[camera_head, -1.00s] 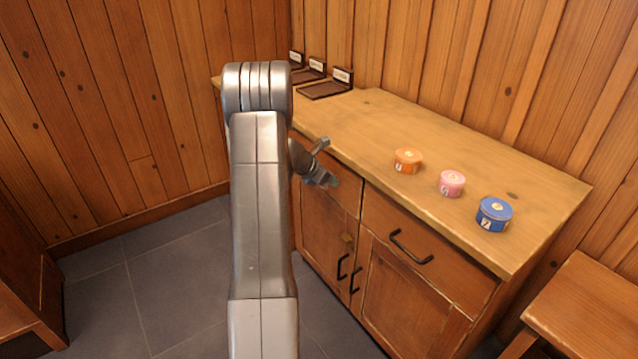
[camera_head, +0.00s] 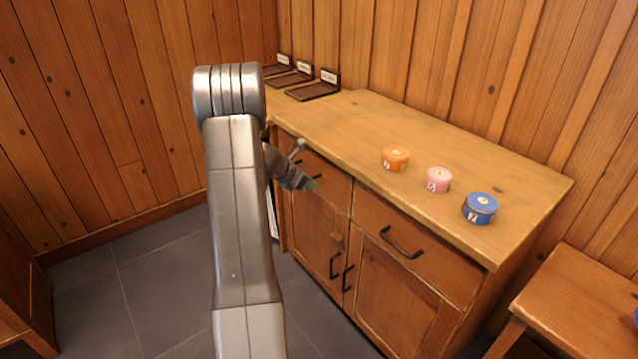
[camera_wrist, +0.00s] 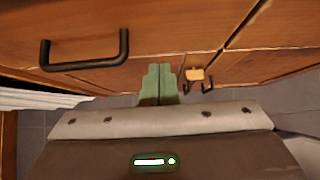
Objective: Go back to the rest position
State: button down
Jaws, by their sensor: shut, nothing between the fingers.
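My gripper (camera_head: 308,184) is in front of the cabinet's upper drawers in the head view, off the worktop and holding nothing. In the wrist view its green fingertips (camera_wrist: 158,84) are together, with the cabinet front beyond them. On the worktop (camera_head: 430,135) stand an orange spool (camera_head: 396,159), a pink spool (camera_head: 438,180) and a blue spool (camera_head: 480,208), in a slanting row toward the right front. All are apart from my gripper.
Dark labelled trays (camera_head: 313,91) stand at the worktop's back left. Black drawer handles (camera_head: 401,243) stick out from the cabinet. A wooden stool or bench (camera_head: 570,300) stands at the right. Grey floor (camera_head: 150,270) is clear at the left.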

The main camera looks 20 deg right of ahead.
jog(key=p+v, duration=0.1)
jog(key=v, duration=0.8)
jog(key=shift+w, duration=0.15)
jog(key=b, duration=0.1)
send_near(329, 183)
jog(key=x, duration=0.5)
jog(key=shift+w+f, duration=0.15)
jog(key=shift+f, duration=0.35)
jog(key=shift+w+d, duration=0.2)
jog(key=shift+d, duration=0.15)
jog(key=shift+s+r, duration=0.1)
